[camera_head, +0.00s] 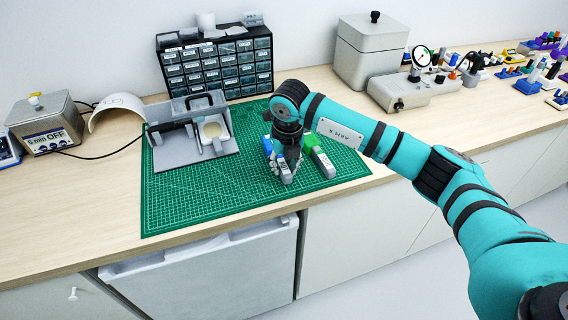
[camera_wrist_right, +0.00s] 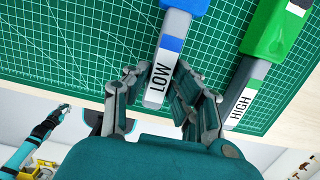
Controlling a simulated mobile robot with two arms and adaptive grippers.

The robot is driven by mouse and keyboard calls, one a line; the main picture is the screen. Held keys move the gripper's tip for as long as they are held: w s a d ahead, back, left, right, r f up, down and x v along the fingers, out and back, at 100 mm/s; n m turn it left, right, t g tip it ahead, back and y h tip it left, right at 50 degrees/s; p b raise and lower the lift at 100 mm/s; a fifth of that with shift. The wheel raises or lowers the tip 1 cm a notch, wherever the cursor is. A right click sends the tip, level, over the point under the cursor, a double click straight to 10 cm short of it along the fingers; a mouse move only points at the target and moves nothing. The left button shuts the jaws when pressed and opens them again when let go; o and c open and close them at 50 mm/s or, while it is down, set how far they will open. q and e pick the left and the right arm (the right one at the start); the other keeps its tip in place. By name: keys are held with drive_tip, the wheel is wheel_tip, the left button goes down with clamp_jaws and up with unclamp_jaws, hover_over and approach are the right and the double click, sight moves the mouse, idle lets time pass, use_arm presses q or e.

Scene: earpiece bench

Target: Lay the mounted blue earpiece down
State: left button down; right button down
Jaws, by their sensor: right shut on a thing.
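The blue earpiece (camera_head: 268,146) has a grey end labelled LOW with a blue band; it also shows in the right wrist view (camera_wrist_right: 160,75). My right gripper (camera_head: 280,175) is shut on this grey end, a finger on each side (camera_wrist_right: 160,95). The blue body points away toward the back of the mat. I cannot tell whether it touches the mat. A green piece (camera_head: 309,143) with a grey end labelled HIGH (camera_wrist_right: 240,100) lies just right of it, apart from the fingers. A small teal arm, probably my left, shows in the right wrist view; its gripper (camera_wrist_right: 63,109) is too small to read.
The green cutting mat (camera_head: 200,205) has free room at front left. A grey tray with upright parts (camera_head: 190,160) stands on its left. Drawer cabinet (camera_head: 215,65) stands behind. A grey box (camera_head: 370,50) and instrument (camera_head: 400,92) stand at back right.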

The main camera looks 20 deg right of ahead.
drive_tip(key=shift+f+b, duration=0.35)
idle(0.4)
drive_tip(key=c, duration=1)
unclamp_jaws()
drive_tip(key=r, duration=0.4)
drive_tip(key=s+r, duration=0.1)
drive_tip(key=r, duration=0.3)
drive_tip(key=s+r, duration=0.1)
drive_tip(key=r, duration=0.3)
